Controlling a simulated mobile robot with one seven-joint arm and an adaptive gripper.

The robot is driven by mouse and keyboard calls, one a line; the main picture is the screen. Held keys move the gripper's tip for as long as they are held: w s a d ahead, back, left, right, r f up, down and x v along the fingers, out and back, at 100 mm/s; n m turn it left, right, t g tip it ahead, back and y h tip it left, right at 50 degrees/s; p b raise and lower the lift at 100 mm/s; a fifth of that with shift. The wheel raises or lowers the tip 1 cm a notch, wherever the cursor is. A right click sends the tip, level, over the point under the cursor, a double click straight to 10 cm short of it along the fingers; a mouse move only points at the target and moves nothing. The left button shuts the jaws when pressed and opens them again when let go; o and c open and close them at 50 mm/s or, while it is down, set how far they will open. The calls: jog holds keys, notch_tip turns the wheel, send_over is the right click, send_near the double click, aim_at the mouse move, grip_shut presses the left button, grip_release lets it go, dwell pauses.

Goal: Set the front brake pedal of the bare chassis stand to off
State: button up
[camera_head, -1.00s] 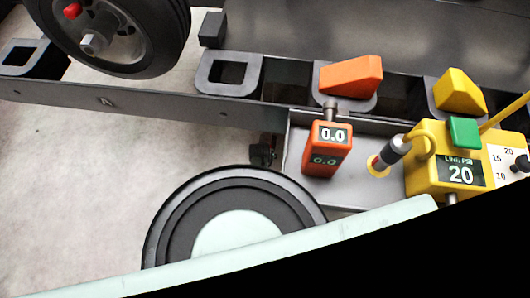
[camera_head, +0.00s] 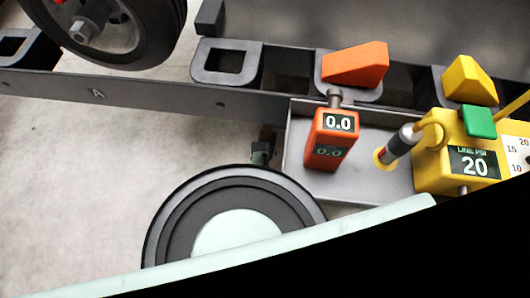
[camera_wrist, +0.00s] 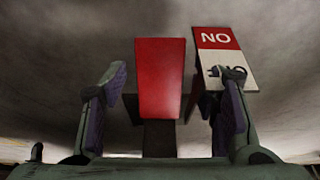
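In the wrist view, a red flat plate (camera_wrist: 160,78), which looks like a pedal, stands on a dark stem between the two fingers of my gripper (camera_wrist: 172,85). The gripper is open, with a gap to the plate on either side. How far the plate lies beyond the fingertips is hard to tell. No brake pedal is clearly seen in the head view, and my fingers are not clearly seen there. The pedal's setting cannot be read.
A red and white "NO" sign (camera_wrist: 222,55) stands by the right finger. The head view shows a wheel (camera_head: 110,30), a dark rail (camera_head: 140,97), an orange gauge reading 0.0 (camera_head: 331,140), orange (camera_head: 357,64) and yellow (camera_head: 468,82) blocks, and a yellow box reading 20 (camera_head: 435,165).

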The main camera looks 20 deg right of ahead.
grip_shut()
dwell(0.5)
